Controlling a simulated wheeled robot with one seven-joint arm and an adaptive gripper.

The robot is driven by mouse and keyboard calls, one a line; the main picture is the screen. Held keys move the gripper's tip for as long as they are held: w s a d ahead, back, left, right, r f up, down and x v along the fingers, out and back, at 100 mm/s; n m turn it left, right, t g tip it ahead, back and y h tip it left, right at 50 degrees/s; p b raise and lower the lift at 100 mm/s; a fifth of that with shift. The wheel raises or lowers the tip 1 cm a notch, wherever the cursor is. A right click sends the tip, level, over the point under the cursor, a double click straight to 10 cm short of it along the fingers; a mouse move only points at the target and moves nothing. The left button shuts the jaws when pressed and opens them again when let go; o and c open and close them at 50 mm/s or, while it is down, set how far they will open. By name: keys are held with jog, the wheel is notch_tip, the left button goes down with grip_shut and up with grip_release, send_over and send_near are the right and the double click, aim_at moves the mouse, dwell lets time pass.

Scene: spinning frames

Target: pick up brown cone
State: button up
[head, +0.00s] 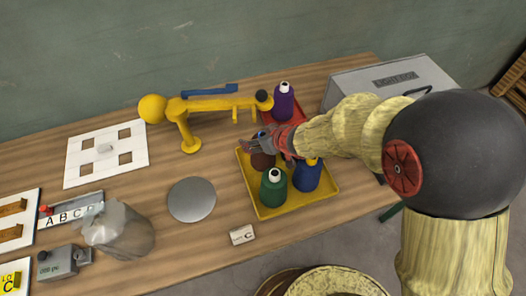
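The brown cone (262,161) stands in the yellow tray (268,213), at its back left, and only part of it shows. My gripper (252,146) reaches in from the right over the tray, with its fingers just above or at the top of the brown cone. The fingers are small and overlap the cone's top, so I cannot tell whether they touch it or how wide they are. A green cone (273,191) and a blue cone (307,178) stand in the same tray, in front of the brown one.
A purple cone (284,104) stands on a red tray (315,118) behind my gripper. A yellow arm-like stand (205,104) is at the back left. A grey disc (191,200), a label card (242,235) and a grey light box (375,80) lie around the tray.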

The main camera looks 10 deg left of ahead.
grip_shut()
dwell(0.8)
